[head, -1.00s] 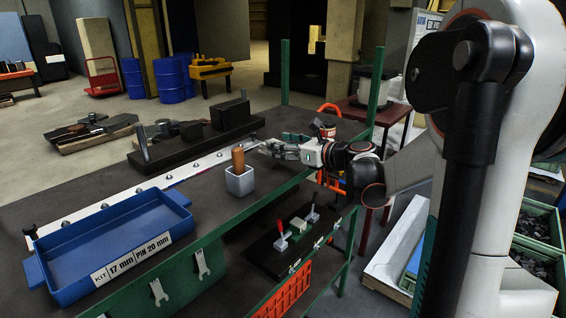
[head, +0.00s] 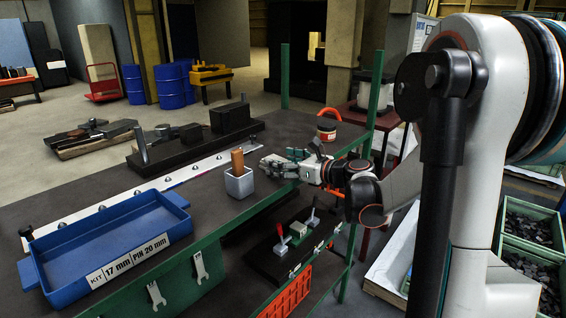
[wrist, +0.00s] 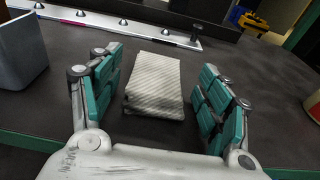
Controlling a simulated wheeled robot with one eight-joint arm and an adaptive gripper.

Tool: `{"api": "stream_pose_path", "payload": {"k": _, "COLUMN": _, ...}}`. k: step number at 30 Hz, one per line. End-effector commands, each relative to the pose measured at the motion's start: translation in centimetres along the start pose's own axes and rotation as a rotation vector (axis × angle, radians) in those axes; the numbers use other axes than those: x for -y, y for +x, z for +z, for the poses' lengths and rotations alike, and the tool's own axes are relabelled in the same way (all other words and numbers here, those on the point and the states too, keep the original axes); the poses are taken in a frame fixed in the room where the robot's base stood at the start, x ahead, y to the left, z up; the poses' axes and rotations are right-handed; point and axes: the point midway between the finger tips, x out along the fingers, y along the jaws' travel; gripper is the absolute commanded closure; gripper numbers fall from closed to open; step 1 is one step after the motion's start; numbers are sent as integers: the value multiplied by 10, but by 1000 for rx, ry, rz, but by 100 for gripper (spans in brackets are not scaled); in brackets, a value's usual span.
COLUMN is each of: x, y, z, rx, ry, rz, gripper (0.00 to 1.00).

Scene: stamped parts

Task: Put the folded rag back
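The folded rag (wrist: 153,82), pale grey with diagonal stripes, lies flat on the dark bench top in the wrist view. My gripper (wrist: 162,70) is open, with one green-padded finger on each side of the rag and a gap to both. In the head view my gripper (head: 272,166) is low over the bench near its front edge, right of the grey square cup (head: 239,184). I cannot make out the rag clearly in the head view.
The cup, holding a brown handle, shows at the wrist view's left edge (wrist: 18,52). A blue tray (head: 105,240) sits at left. A pale strip with studs (head: 150,187) crosses the bench.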

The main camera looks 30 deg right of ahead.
Motion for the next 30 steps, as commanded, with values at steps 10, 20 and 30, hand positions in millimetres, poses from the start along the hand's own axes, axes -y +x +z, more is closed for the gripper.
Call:
{"api": "stream_pose_path", "payload": {"k": 10, "x": 1, "y": -10, "z": 4, "rx": 0, "ry": 1, "rz": -2, "gripper": 29}}
{"api": "stream_pose_path", "payload": {"k": 20, "x": 1, "y": -76, "z": 4, "rx": 0, "ry": 1, "rz": -5, "gripper": 29}}
{"api": "stream_pose_path", "payload": {"k": 30, "x": 0, "y": -118, "z": 3, "rx": 0, "ry": 1, "rz": -2, "gripper": 29}}
